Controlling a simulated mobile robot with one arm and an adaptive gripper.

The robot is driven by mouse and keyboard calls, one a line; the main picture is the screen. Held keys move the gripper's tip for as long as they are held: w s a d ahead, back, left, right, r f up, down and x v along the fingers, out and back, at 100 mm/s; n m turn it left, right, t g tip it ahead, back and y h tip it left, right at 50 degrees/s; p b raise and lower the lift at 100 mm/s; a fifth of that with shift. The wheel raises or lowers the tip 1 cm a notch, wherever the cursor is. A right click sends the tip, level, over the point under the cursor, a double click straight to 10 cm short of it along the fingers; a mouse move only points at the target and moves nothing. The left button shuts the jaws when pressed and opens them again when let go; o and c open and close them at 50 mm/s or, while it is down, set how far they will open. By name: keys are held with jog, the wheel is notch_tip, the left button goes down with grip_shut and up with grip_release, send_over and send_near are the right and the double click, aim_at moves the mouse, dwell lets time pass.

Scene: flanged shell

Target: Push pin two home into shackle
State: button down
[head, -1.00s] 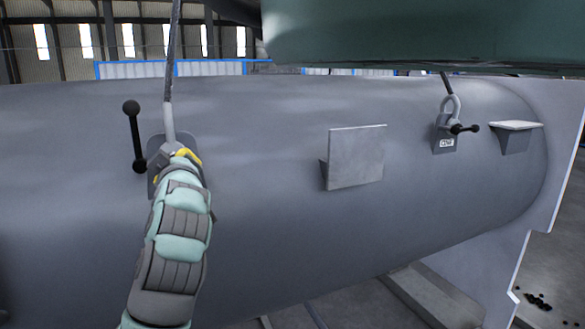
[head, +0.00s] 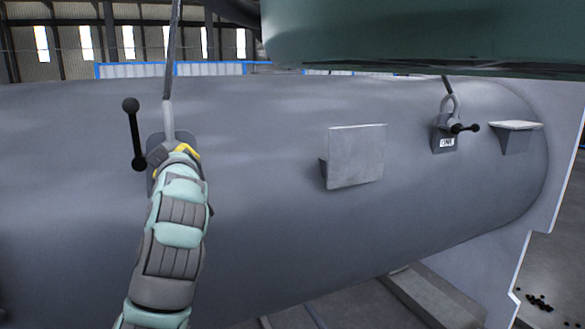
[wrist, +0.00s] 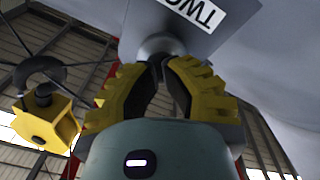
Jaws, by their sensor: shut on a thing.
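In the head view, pin two's black bar handle (head: 134,135), with a ball at each end, stands nearly upright left of the shackle (head: 168,118). The shackle hangs on a thin line at a grey lug on the big cylinder. My gripper (head: 178,150) is at the lug, covering its lower part and the pin's shaft. In the wrist view, my gripper's yellow fingers (wrist: 160,65) close at a pale rounded end (wrist: 157,45) just under the plate labelled TWO (wrist: 200,12). How deep the pin sits is hidden.
A grey cylinder (head: 260,130) fills the middle. A flat bracket (head: 357,155) and a second shackled lug labelled ONE (head: 446,140) stand to the right. A green body (head: 420,35) hangs overhead. A yellow block (wrist: 45,120) with a dark curved part shows in the wrist view.

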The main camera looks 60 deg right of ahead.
jog(key=shift+s+f, duration=0.15)
jog(key=shift+f, duration=0.1)
jog(key=r+b, duration=0.1)
jog(key=r, duration=0.2)
jog(key=s+a+r+b, duration=0.1)
jog(key=r, duration=0.3)
jog(key=s+r+b, duration=0.1)
jog(key=r, duration=0.2)
jog(key=shift+a+r, duration=0.15)
dwell(0.4)
jog(key=shift+s, duration=0.1)
